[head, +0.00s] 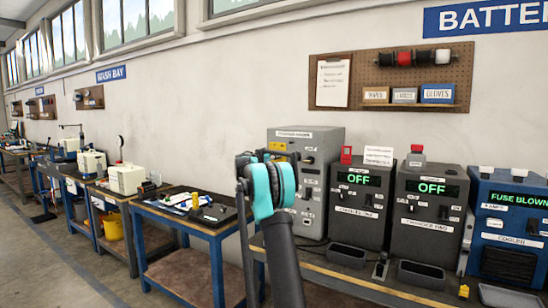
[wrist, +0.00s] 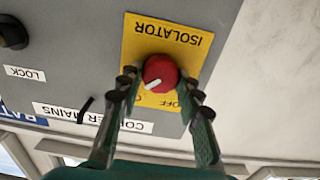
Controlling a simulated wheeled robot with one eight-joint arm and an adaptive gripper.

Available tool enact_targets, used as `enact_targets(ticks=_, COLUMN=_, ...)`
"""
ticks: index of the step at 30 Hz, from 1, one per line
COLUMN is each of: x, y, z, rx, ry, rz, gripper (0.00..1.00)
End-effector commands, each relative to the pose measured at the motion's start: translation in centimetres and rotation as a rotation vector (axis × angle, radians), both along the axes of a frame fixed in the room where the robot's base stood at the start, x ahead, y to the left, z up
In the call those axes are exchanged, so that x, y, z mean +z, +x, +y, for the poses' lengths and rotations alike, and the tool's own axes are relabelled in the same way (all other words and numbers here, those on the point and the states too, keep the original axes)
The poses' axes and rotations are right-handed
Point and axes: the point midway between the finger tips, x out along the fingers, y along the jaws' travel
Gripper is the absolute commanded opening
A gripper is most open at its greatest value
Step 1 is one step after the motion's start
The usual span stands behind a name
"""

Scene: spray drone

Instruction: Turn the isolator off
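The isolator is a round red knob (wrist: 160,70) on a yellow plate (wrist: 188,45) marked ISOLATOR, which appears upside down in the wrist view. The knob's white mark points to the lower left, away from the OFF label (wrist: 184,100) at lower right. A label at lower left is mostly hidden. My gripper (wrist: 160,84) is open, with one finger on each side of the knob and a small gap on both sides. In the head view my gripper (head: 262,160) is in front of the grey cabinet (head: 322,150), hiding the knob.
A LOCK label (wrist: 25,73) and a black knob (wrist: 12,32) are on the same panel. Two dark chargers (head: 358,205) reading OFF and a blue unit (head: 508,225) reading FUSE BLOWN stand to the right. A blue-legged workbench (head: 205,226) stands at left.

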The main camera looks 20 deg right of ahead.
Motion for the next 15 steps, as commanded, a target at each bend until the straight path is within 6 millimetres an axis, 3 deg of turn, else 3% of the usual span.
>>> enact_targets(ticks=5, x=0.00, y=-0.02, z=0.00, rx=0.000, ry=0.000, rz=0.000, gripper=0.06)
enact_targets(ticks=15, x=0.00, y=0.00, z=0.01, rx=-0.001, ry=-0.036, rz=0.046, gripper=0.06)
